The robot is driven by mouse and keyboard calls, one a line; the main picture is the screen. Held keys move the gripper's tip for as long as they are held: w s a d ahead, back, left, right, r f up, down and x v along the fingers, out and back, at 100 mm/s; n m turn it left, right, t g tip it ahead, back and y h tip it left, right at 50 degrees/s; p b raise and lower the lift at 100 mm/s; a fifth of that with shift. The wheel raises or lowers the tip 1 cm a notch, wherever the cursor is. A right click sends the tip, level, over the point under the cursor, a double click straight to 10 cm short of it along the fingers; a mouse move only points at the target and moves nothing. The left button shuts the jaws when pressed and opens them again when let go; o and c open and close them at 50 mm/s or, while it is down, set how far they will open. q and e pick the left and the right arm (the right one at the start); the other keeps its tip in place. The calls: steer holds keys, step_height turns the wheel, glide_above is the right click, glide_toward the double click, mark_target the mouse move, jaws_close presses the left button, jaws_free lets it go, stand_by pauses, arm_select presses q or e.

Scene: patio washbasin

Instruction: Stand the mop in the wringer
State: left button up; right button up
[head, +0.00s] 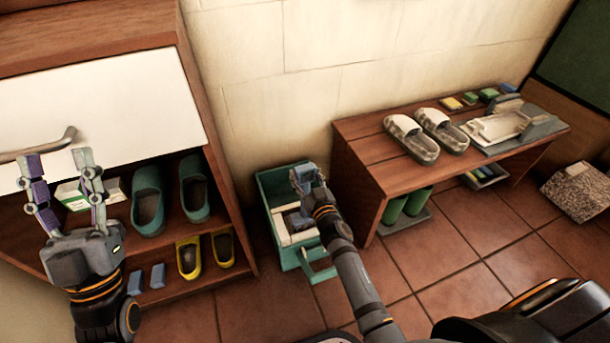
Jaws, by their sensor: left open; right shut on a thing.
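No mop can be made out in the head view. A green bin (268,191) with a green handle (318,270) stands on the floor between the shelf unit and the bench, with pale parts inside. I cannot tell whether it is the wringer. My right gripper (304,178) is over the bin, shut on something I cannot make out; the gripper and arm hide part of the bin. My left gripper (62,166) is open and empty, fingers up, in front of the shelf unit.
The shelf unit (225,160) at left holds teal shoes (147,199), yellow shoes (190,257) and a box (70,194). The wooden bench (362,150) at right carries checked slippers (412,138) and a grey-and-cream device (500,126). Green boots (418,201) stand beneath. A speckled block (577,190) sits far right. Tiles (440,258) in front are clear.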

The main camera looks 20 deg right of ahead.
steer(key=o, duration=1.2)
steer(key=shift+o, duration=0.2)
steer(key=shift+s, duration=0.2)
steer(key=s, duration=1.1)
steer(key=shift+s+d, duration=0.35)
